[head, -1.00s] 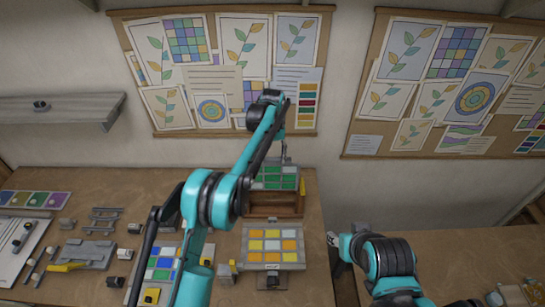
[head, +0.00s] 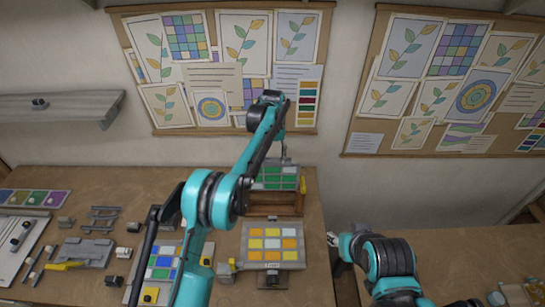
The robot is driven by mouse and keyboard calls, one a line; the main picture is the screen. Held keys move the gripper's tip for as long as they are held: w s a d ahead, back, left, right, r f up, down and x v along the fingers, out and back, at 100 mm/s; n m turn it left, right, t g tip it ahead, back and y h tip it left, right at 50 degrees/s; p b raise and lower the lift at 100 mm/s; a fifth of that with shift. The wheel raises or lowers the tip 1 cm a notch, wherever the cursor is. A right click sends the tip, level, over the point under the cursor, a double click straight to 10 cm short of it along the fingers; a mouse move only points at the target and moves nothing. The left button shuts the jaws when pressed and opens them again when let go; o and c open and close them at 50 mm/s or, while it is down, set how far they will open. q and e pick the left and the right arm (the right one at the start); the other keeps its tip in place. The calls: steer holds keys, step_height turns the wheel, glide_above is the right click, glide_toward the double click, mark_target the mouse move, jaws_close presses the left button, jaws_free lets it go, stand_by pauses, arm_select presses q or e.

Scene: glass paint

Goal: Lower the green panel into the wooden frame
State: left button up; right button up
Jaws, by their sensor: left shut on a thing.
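The green panel (head: 273,179), a grey plate with green cells, hangs upright above the wooden frame (head: 274,198) at the back of the bench. My left gripper (head: 284,160) is shut on the panel's upper edge. The panel's lower edge is close to the frame's top, and I cannot tell whether they touch. The frame is an open brown box shape. My arm hides part of the panel's left side. My right arm is at the lower right, and its gripper (head: 333,239) shows only in part at the bench edge, too hidden to read.
A panel with yellow and orange cells (head: 273,243) stands in front of the frame. A panel with blue and green cells (head: 160,262) lies left, partly behind my arm. Tools and small blocks (head: 85,252) crowd the bench's left. A gap separates the two benches.

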mark_target(272, 166)
arm_select(q)
step_height(272, 166, down, 15)
steer(key=b, duration=1)
steer(key=o, duration=1.2)
steer(key=shift+r, duration=0.15)
stand_by(1.3)
steer(key=shift+o, duration=0.2)
step_height(272, 166, up, 7)
steer(key=p, duration=0.3)
stand_by(0.6)
